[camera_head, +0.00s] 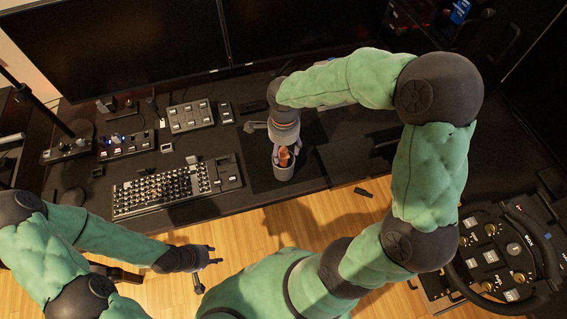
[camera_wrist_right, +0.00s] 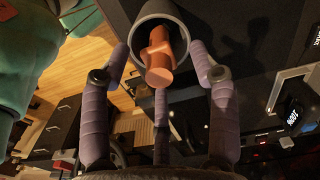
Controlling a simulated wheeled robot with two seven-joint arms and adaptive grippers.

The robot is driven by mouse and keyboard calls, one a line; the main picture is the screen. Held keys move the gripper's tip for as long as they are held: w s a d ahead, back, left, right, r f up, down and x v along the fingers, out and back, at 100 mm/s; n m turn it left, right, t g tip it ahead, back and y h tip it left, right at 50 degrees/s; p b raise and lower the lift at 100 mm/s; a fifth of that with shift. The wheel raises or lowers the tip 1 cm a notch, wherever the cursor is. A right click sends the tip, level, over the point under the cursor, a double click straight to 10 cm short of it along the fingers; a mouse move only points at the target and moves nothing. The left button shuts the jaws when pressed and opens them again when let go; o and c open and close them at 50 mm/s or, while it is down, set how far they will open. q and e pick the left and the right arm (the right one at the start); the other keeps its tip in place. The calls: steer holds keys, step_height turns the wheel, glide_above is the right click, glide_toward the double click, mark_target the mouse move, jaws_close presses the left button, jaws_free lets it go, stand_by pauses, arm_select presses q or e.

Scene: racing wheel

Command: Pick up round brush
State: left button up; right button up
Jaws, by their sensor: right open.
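The round brush appears to be the copper-orange piece (camera_head: 285,157) standing in a grey cup (camera_head: 284,173) near the table's front edge. In the right wrist view its rounded orange end (camera_wrist_right: 158,77) sticks out of the cup (camera_wrist_right: 138,33). My right gripper (camera_head: 285,146) is directly above the cup, pointing down. Its fingers are open, spread on either side of the orange piece and apart from it. The brush's lower part is hidden in the cup. My left gripper (camera_head: 210,270) is empty, with its fingers spread, low over the wooden floor in front of the table.
A keyboard (camera_head: 160,190) and button boxes (camera_head: 190,116) lie on the dark table left of the cup. Two monitors (camera_head: 120,45) stand behind. A racing wheel (camera_head: 505,260) is at the lower right. A dark mat area lies around the cup.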

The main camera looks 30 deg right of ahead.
steer(key=shift+f, duration=0.8)
steer(key=c, duration=1.2)
steer(key=shift+r, duration=0.1)
